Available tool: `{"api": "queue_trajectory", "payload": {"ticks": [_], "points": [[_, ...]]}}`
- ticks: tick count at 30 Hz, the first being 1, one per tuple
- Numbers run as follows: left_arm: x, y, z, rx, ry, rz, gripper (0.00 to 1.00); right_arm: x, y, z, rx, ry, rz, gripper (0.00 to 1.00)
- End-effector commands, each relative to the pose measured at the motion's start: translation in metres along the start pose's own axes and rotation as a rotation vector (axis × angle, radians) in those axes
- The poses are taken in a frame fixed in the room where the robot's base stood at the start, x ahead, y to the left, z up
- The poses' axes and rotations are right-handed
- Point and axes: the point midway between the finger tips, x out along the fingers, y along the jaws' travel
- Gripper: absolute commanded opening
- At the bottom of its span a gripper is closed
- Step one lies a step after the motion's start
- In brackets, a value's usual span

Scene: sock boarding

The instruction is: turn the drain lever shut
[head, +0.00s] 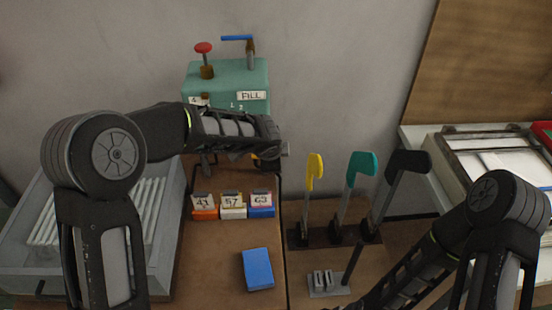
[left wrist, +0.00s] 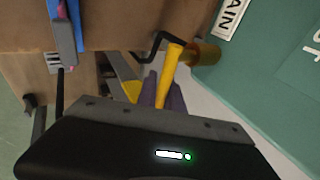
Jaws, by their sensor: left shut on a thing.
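The drain lever (left wrist: 171,68) is a yellow handle on a brass valve fitting (left wrist: 205,53) at the side of the teal tank (left wrist: 270,75). A white label (left wrist: 233,17) ending in "AIN" is beside it. My left gripper (left wrist: 164,92) is shut on the yellow lever, with its dark fingers on either side of the handle. In the head view my left gripper (head: 270,153) is in front of the lower part of the teal tank (head: 228,76) and hides most of the lever. My right gripper is out of view; only its arm shows at the lower right.
A blue lever (head: 238,38) and a red knob (head: 203,48) top the tank. Numbered blocks (head: 233,208) and a blue block (head: 257,269) are on the table. Yellow, teal and black foot forms (head: 361,170) stand right. A grey tray (head: 30,262) is left.

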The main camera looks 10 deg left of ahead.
Motion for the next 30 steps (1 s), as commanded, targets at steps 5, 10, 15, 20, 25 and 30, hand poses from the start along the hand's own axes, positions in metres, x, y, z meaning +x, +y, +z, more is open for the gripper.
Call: {"api": "queue_trajectory", "payload": {"ticks": [5,10,15,20,25,30], "points": [[0.001,0.001,0.001,0.008,-0.013,0.002,0.0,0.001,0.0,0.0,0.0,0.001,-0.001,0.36],[0.001,0.001,0.001,0.008,-0.014,0.003,0.0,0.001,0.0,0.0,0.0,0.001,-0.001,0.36],[0.001,0.001,0.001,0.008,-0.013,0.003,0.16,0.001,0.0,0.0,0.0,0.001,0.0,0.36],[0.001,0.001,0.001,0.007,-0.013,0.002,0.21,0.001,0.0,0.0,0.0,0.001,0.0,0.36],[0.0,0.001,0.001,0.007,-0.012,0.002,0.21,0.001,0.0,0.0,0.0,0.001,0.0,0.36],[-0.013,0.0,0.0,0.007,-0.011,0.0,0.21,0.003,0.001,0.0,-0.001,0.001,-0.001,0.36]]}}
